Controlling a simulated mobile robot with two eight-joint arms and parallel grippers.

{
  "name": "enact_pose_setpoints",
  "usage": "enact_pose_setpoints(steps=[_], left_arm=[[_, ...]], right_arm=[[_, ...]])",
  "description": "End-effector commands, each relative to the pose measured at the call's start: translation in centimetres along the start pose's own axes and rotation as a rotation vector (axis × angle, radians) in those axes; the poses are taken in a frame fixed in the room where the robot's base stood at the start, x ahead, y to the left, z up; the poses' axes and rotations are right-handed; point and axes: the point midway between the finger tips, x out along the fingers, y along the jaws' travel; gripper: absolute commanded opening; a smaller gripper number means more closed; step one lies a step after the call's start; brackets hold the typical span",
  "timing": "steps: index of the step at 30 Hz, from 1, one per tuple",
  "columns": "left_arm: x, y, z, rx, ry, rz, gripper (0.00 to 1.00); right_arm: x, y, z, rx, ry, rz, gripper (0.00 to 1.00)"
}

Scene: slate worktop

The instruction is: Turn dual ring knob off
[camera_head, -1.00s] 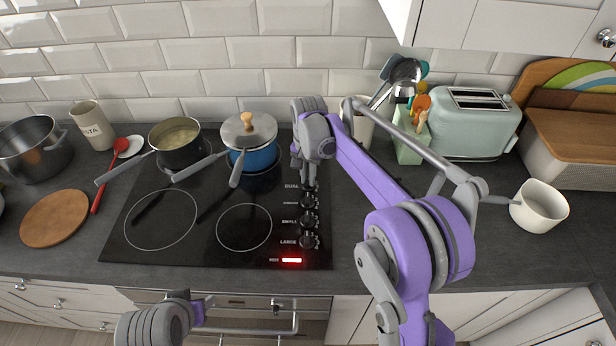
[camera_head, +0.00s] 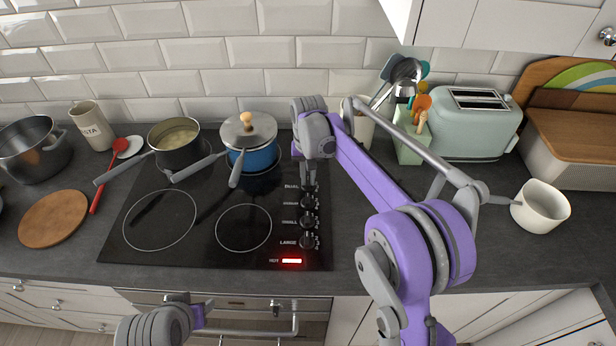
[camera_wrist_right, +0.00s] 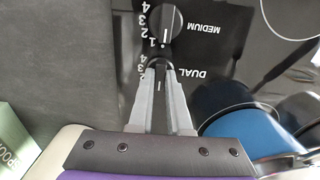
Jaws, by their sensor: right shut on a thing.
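The dual ring knob is the rearmost in the column of black knobs on the hob's right side, by the DUAL label. My right gripper (camera_head: 308,184) reaches down over it from behind and mostly hides it in the head view. In the right wrist view, the fingers of the gripper (camera_wrist_right: 158,78) are shut on the dark dual knob (camera_wrist_right: 158,65), one on each side. The numbers 2, 3 and 4 show beside it; its exact setting is hard to read. The red HOT light (camera_head: 291,261) is lit.
The medium knob (camera_wrist_right: 163,27) is close beside the dual knob. A blue lidded pan (camera_head: 256,158) and a dark saucepan (camera_head: 180,156) stand on the rear of the hob (camera_head: 185,255). A utensil holder (camera_head: 409,150), toaster (camera_head: 474,130) and white mug (camera_head: 541,207) are to the right.

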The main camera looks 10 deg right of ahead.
Motion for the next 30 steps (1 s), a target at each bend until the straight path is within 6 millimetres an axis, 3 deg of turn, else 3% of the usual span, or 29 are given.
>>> enact_pose_setpoints(steps=[6, 7, 11, 22, 30], left_arm=[[0.0, 0.0, 0.0, 0.000, 0.000, 0.000, 0.50], [0.0, 0.0, 0.0, 0.000, 0.000, 0.000, 0.50], [0.0, 0.0, 0.0, 0.000, 0.000, 0.000, 0.50], [0.0, 0.0, 0.0, 0.000, 0.000, 0.000, 0.50], [-0.3, 0.0, -0.3, 0.000, 0.003, 0.000, 0.50]], right_arm=[[0.0, 0.0, 0.0, -0.001, 0.000, 0.000, 0.00], [0.0, 0.0, 0.0, -0.001, 0.000, 0.000, 0.21], [0.0, 0.0, 0.0, -0.001, 0.000, 0.000, 0.45], [-0.5, 0.0, 0.0, 0.000, 0.000, 0.000, 0.46], [-5.2, 0.0, 0.0, 0.000, 0.001, 0.000, 0.46]])
